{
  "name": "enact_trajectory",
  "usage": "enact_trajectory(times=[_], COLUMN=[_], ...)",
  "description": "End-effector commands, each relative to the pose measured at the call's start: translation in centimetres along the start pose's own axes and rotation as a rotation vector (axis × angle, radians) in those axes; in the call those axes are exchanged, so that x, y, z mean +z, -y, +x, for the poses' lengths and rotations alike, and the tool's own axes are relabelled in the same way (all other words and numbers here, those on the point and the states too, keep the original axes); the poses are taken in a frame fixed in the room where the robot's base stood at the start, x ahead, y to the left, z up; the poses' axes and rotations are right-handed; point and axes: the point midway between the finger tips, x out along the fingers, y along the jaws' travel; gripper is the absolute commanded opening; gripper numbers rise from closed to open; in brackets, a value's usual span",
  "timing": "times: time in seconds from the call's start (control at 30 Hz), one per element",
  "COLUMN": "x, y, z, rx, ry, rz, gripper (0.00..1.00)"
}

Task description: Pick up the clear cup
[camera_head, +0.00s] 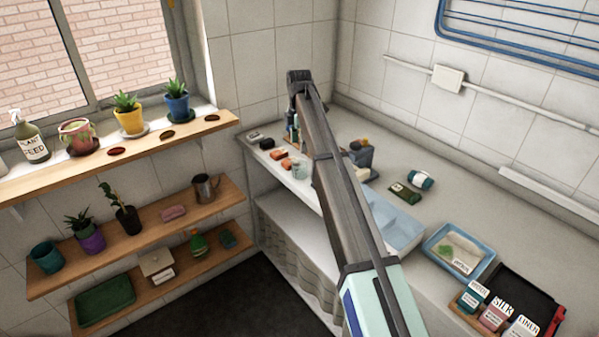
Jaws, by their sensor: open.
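A clear cup (300,169), small and see-through, stands on the counter at the left of my arm. It is close to the arm's left edge, and its right side may be partly covered. My dark grey arm runs from the bottom right up to the middle of the view, across the counter. Nothing visible touches the cup.
Small orange and dark items (284,160) lie beside the cup. A blue tray (487,255) and several labelled boxes (494,312) stand right. Shelves with plants (130,222) are at left.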

Motion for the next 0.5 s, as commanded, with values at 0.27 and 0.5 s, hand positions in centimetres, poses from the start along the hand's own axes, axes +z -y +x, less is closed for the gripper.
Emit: enact_trajectory(times=[0.27,0.5], x=[0.0,0.0], y=[0.1,0.0], z=[4.9,6.4], rx=[-0.001,0.001], ry=[-0.001,0.000], rz=[0.001,0.001], gripper=[0.66,0.66])
